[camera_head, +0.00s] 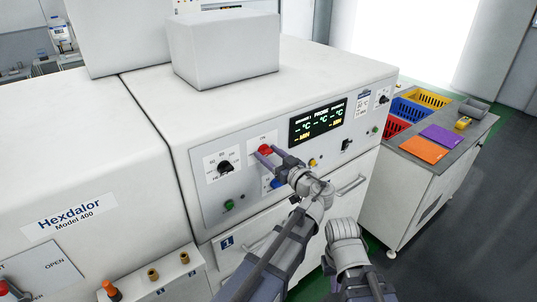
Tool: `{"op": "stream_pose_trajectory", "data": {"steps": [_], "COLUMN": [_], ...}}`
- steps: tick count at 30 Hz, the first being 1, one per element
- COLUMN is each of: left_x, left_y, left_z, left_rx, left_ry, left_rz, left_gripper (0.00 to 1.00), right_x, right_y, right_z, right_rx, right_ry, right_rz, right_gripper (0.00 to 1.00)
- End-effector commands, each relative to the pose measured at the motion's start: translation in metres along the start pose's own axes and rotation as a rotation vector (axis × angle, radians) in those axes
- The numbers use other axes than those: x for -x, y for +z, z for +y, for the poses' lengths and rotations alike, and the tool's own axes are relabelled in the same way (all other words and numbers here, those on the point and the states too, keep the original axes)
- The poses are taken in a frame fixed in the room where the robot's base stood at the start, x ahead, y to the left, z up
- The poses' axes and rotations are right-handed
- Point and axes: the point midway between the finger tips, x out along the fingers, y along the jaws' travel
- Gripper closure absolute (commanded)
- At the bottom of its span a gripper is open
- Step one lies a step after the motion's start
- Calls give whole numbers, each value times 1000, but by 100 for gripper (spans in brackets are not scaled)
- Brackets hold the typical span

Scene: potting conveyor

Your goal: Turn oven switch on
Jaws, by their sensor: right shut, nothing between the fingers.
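The white oven has a grey control panel (232,192) on its front. A red knob (264,149) sits on a white label in the panel's middle. My left gripper (264,151) is at this red knob, its two fingers apart with the knob at their tips. Whether they press on it cannot be told. A blue button (275,184) shows just below the fingers. A black rotary knob (225,167) is left of the red knob. My right arm reaches up at the lower middle, but its fingers are hidden or too unclear to see.
A lit display (317,121) and a black switch (347,145) are further right on the panel. A green button (229,204) is at lower left. A side table (473,136) holds coloured crates and folders. A white box (223,48) stands on the oven. Open floor lies at right.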

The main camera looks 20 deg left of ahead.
Motion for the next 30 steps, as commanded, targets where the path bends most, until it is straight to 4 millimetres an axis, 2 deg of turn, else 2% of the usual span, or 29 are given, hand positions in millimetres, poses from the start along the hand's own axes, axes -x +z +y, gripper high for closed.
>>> {"op": "stream_pose_trajectory", "data": {"steps": [2, 16, 24, 30], "left_x": [0, 0, 0, 0], "left_y": [0, 0, 0, 0], "left_z": [0, 0, 0, 0], "left_rx": [0, 0, -26, -130], "left_ry": [0, 0, 0, 1], "left_rz": [0, 0, 0, 0], "left_gripper": [48, 100, 100, 100], "right_x": [0, 0, 0, 0], "right_y": [0, 0, 0, 0], "right_z": [0, 0, 0, 0], "right_rx": [0, 0, 0, 0], "right_ry": [0, 0, 0, 0], "right_rz": [0, 0, 0, 0], "right_gripper": [100, 100, 100, 100]}}
